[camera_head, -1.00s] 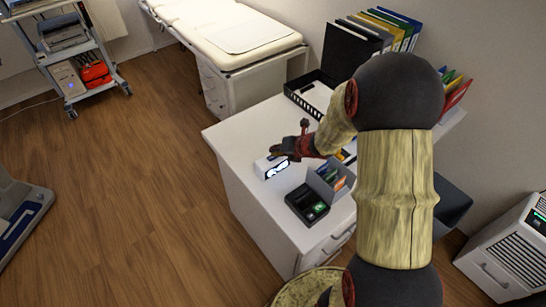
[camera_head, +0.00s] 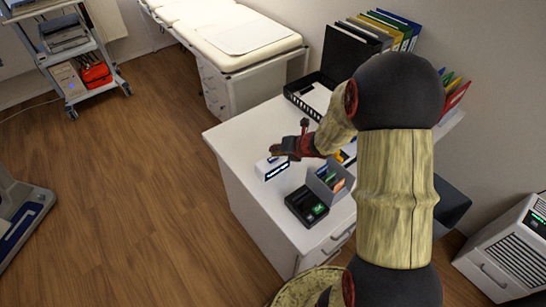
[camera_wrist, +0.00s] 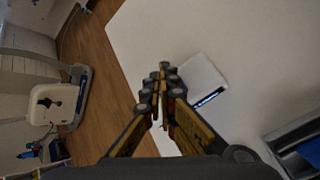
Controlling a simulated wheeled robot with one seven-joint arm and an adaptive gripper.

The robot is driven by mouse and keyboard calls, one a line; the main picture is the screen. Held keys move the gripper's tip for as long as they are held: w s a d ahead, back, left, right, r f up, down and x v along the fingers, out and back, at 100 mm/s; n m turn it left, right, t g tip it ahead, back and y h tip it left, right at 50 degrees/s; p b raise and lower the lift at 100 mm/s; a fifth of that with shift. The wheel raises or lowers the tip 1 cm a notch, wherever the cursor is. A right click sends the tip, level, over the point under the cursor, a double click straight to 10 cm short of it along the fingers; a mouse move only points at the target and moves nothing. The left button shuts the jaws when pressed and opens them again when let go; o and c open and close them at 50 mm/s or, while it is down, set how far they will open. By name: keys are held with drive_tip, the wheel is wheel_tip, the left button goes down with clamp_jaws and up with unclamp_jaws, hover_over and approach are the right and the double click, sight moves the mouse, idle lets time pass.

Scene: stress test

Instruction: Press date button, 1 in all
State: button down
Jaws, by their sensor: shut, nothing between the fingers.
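A small white box (camera_head: 265,163) with a lit display (camera_head: 277,171) on its front side sits on the white desk (camera_head: 222,131). The display shows a pale band that is too small to read. In the wrist view the box (camera_wrist: 203,76) is just right of my fingertips, with its display (camera_wrist: 209,97) on its lower right side. My gripper (camera_head: 277,150) is shut and empty, right at the box's back edge in the head view. It also shows in the wrist view (camera_wrist: 164,82). I cannot tell whether the fingertips touch the box. No date button can be made out.
A black device with a green screen (camera_head: 318,209) and a grey box of coloured cards (camera_head: 322,188) stand in front on the desk. A black tray (camera_head: 296,99) and folders stand behind. The desk's left part is clear.

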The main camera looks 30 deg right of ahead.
sight(275, 158)
wheel_tip(275, 158, up, 5)
drive_tip(key=p, duration=0.4)
drive_tip(key=shift+p, duration=0.35)
drive_tip(key=shift+f, duration=0.1)
idle(0.7)
